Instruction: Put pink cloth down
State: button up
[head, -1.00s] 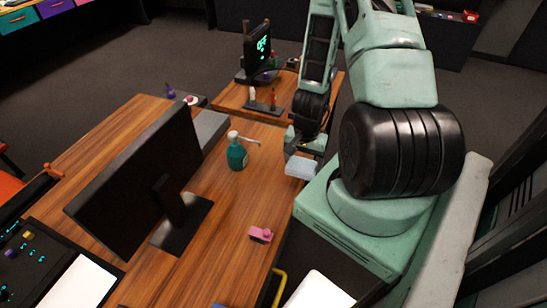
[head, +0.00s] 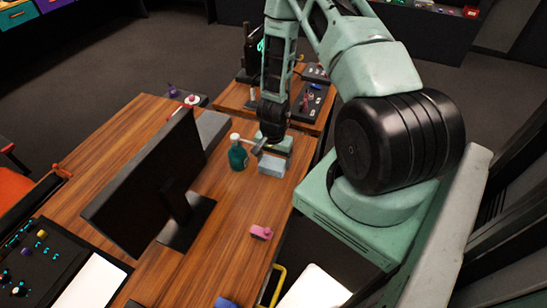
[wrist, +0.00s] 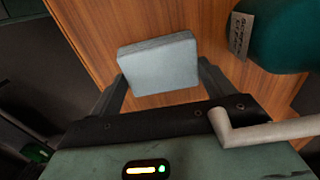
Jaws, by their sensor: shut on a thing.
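My gripper (head: 275,148) is shut on a pale blue-grey folded cloth or block (head: 271,166). In the wrist view the pale piece (wrist: 158,64) sits between the two dark fingers, and it does not look pink. It is over the wooden desk (head: 212,235) near its right edge; whether it touches the top I cannot tell. A small pink object (head: 261,232) lies on the desk, nearer the front and apart from my gripper.
A green pump bottle (head: 238,156) stands just left of my gripper. In the wrist view its pale spout (wrist: 265,133) reaches across in front of my gripper's body. A monitor (head: 145,180) stands to the left. Desk between monitor and pink object is clear.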

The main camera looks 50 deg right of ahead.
jog(key=shift+f, duration=0.15)
jog(key=shift+f, duration=0.15)
jog(key=o, duration=0.8)
